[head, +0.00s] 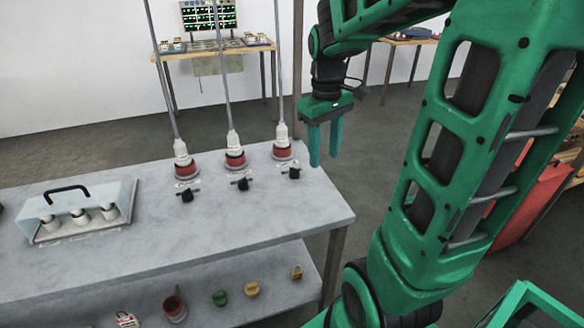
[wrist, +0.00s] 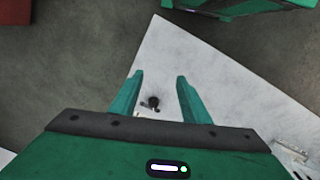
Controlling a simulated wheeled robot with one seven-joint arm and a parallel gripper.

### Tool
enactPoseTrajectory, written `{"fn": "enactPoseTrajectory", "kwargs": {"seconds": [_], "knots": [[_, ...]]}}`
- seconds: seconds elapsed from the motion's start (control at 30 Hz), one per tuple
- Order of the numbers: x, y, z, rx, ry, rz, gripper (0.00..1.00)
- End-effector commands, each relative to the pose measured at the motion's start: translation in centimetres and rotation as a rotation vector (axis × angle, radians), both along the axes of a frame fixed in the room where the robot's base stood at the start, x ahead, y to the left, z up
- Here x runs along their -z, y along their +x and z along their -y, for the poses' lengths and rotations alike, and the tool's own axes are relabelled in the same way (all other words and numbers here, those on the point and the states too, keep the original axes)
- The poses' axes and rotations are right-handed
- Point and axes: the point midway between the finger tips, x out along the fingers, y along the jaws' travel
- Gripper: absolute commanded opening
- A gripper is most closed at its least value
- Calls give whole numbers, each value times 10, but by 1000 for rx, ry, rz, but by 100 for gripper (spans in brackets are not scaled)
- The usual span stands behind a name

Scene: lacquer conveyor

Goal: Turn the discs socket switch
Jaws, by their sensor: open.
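Three black rotary switches stand in a row on the grey table (head: 130,245): a left one (head: 187,196), a middle one (head: 243,183) and a right one (head: 294,172). Behind each is a red socket with a white plug: left (head: 186,169), middle (head: 235,158), right (head: 283,151). The small labels are unreadable, so I cannot tell which is the discs socket. My gripper (head: 323,160) is open, empty and pointing down near the right switch. In the wrist view, one black switch (wrist: 153,102) shows between the fingers of my gripper (wrist: 160,75), apart from them.
A pale box with a black handle and white cylinders (head: 80,212) stands at the table's left. The lower shelf (head: 205,290) holds several small coloured items. The table's right front corner is clear.

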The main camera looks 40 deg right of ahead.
Motion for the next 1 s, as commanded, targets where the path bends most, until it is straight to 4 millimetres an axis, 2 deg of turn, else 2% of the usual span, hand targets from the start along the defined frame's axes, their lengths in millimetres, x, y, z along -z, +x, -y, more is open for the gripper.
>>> {"fn": "enactPoseTrajectory", "kwargs": {"seconds": [0.03, 0.2, 0.37, 0.5, 0.67, 1.0], "knots": [[2, 23, 2, -69, 3, -6, 43], [10, 84, 3, -297, 21, -5, 43], [17, 117, 1, -423, 36, 0, 43], [22, 127, 0, -464, 42, 2, 43], [37, 127, -1, -468, 43, 1, 43], [96, 127, -1, -467, 43, 1, 43]]}}
